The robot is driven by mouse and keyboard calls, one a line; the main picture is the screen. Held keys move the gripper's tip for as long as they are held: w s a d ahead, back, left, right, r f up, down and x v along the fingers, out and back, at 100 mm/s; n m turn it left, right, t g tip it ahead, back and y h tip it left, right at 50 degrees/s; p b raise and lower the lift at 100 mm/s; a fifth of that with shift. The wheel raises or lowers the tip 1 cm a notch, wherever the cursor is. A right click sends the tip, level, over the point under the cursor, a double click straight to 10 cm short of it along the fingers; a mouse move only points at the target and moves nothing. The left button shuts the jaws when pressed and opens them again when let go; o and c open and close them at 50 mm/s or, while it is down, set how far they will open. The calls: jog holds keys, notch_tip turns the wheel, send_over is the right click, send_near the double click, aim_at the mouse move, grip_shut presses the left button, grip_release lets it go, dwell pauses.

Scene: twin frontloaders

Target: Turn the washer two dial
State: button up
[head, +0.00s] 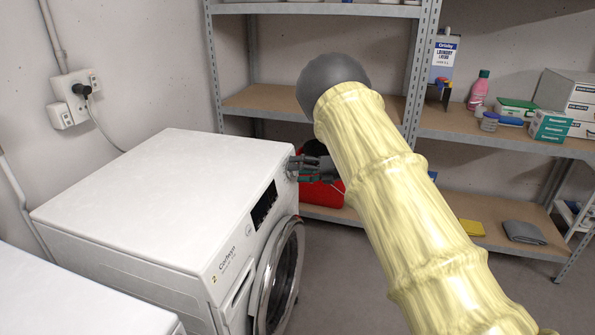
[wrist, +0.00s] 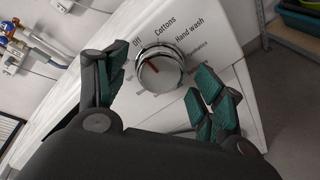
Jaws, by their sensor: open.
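The washer marked 2 (head: 190,200) is a white frontloader with a dark display and a round door (head: 281,280). In the wrist view its dial (wrist: 160,69) is a round chrome knob with a red mark, ringed by labels such as Off, Cottons and Hand wash. My gripper (wrist: 160,92) is open, with a green-padded finger on each side of the dial and apart from it. In the head view my gripper (head: 300,168) is at the far end of the washer's front panel, partly hidden by my arm. The dial is hidden there.
Another white machine (head: 75,295) stands at the lower left. Metal shelves (head: 275,103) line the back wall, holding a detergent bottle (head: 478,90) and boxes. A red object (head: 322,190) sits behind my gripper. A wall outlet (head: 77,92) is at the left.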

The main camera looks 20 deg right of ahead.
jog(key=shift+w+a+f, duration=0.1)
jog(key=shift+w+a, duration=0.15)
jog(key=shift+a, duration=0.05)
jog(key=c, duration=1)
jog(key=shift+m, duration=0.3)
jog(key=shift+m+p, duration=2.05)
jog(key=shift+m, duration=0.95)
